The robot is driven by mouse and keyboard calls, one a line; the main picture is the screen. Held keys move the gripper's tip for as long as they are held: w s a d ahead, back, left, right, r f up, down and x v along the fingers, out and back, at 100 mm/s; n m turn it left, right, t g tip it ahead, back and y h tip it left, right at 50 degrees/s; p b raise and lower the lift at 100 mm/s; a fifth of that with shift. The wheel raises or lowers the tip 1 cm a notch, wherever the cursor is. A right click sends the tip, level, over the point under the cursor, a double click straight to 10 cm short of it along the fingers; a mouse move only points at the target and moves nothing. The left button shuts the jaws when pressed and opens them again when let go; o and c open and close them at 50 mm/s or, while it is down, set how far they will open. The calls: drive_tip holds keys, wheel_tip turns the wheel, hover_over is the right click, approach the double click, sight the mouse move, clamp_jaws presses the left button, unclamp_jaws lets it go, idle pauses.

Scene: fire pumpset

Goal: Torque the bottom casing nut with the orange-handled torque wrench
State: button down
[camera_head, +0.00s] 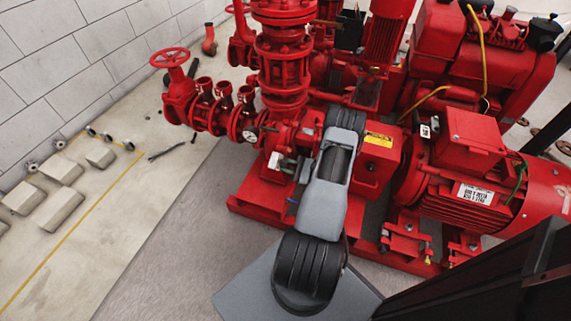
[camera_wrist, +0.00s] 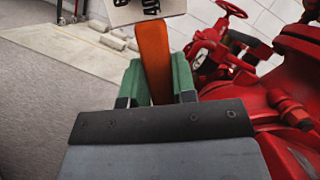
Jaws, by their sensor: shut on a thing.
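In the wrist view, the green fingers of my gripper (camera_wrist: 157,82) are shut on an orange handle (camera_wrist: 152,48), which points up and away from the palm. The wrench's head is not visible. The casing also shows close on the right in the wrist view (camera_wrist: 292,75). I cannot make out the bottom casing nut in either view, nor whether the wrench touches it.
A red motor (camera_head: 470,190) stands on the right of the pump base. Red valves and pipes (camera_head: 195,105) rise at the left and back. Concrete blocks (camera_head: 62,207) lie on the left floor; grey floor between is clear.

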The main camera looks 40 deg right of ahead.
idle(0.5)
drive_tip(key=shift+s+d, duration=0.35)
drive_tip(key=shift+s, duration=0.4)
drive_tip(key=shift+s+d, duration=0.4)
drive_tip(key=shift+s, duration=0.35)
drive_tip(key=shift+s+d, duration=0.35)
drive_tip(key=shift+s, duration=0.4)
